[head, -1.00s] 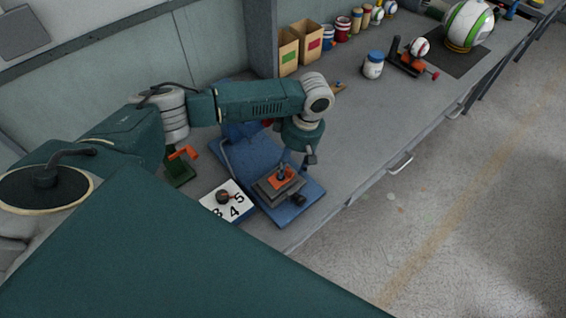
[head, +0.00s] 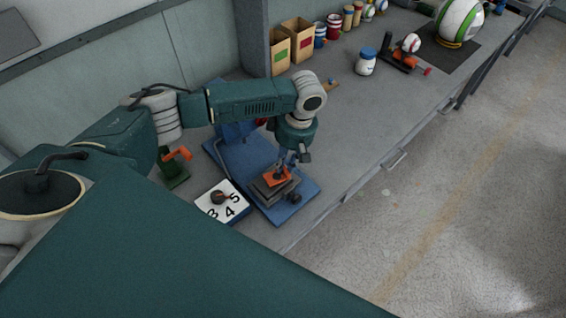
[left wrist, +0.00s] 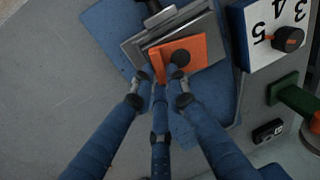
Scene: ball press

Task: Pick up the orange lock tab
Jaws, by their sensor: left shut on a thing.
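The orange lock tab (head: 276,177) is a flat orange plate at the grey block (head: 264,190) on the blue press base (head: 300,203). In the left wrist view the tab (left wrist: 198,50) shows a raised orange strip and a black round knob (left wrist: 180,58) beside the fingers. My left gripper (head: 281,168) points down and is shut on the tab's raised strip; its fingertips (left wrist: 164,72) show in the left wrist view. I cannot tell whether the tab touches the block. My right gripper is not in view.
A white number panel with a dark dial (head: 218,198) stands left of the base. A green stand with an orange handle (head: 178,155) is behind it. Paper boxes (head: 297,40), a white jar (head: 366,63) and a baseball (head: 411,43) are farther back. Bench right of the base is clear.

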